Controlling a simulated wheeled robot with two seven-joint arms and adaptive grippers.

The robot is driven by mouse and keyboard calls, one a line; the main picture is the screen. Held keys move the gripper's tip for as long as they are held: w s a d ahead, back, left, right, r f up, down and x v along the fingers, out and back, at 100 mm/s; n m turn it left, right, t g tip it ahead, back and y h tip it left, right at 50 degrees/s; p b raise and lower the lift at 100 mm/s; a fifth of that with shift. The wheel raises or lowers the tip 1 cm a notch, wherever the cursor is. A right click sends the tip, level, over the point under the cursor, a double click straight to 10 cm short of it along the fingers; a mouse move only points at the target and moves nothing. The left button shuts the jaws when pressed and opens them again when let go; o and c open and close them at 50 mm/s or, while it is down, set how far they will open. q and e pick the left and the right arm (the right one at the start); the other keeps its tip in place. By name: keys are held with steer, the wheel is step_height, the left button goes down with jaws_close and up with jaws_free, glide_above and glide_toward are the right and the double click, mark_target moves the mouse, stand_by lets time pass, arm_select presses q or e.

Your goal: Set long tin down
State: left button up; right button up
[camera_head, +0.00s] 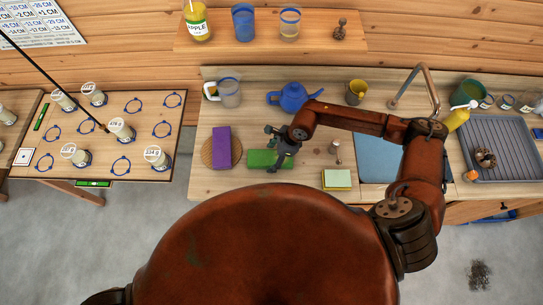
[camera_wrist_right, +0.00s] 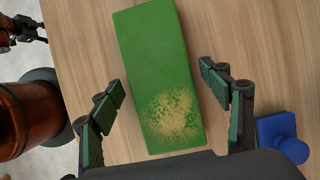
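A long green block-shaped thing, which I take to be the long tin (camera_head: 262,159), lies flat on the wooden counter. In the right wrist view the long tin (camera_wrist_right: 155,60) has a worn yellowish patch at its near end. My right gripper (camera_head: 275,150) is above it. In the wrist view my right gripper (camera_wrist_right: 163,95) is open, one finger on each side of the tin, with visible gaps. My left gripper does not show in the head view. A dark jointed part of mine at the wrist view's upper left may be it, but its state is unclear.
A purple block (camera_head: 221,147) lies on a round cork mat (camera_head: 208,154) just left. A blue teapot (camera_head: 292,96) stands behind, a yellow-green sponge (camera_head: 337,180) to the right. A blue knobbed object (camera_wrist_right: 280,138) is close to the right finger. My arm crosses the sink area.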

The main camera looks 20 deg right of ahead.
steer(key=shift+r, duration=0.1)
steer(key=b+v, duration=0.2)
steer(key=v, duration=1)
